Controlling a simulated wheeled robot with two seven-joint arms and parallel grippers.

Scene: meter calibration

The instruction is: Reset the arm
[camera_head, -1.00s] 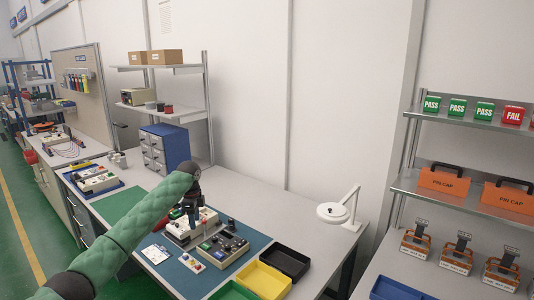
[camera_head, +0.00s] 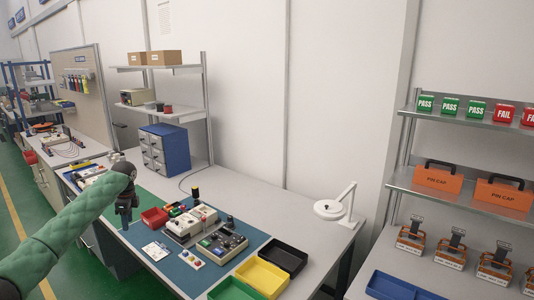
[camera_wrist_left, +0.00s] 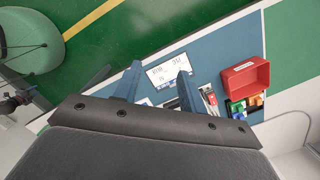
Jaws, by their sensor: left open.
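My left arm, in a green sleeve, comes in from the left in the head view. My right gripper is not in view.
A red bin (camera_head: 154,217) stands near the gripper. Yellow (camera_head: 262,278), black (camera_head: 284,257) and green (camera_head: 234,290) trays are at the front right. A blue drawer cabinet (camera_head: 165,149) and a white magnifier lamp (camera_head: 330,209) stand farther back. Bare bench lies behind the mat.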

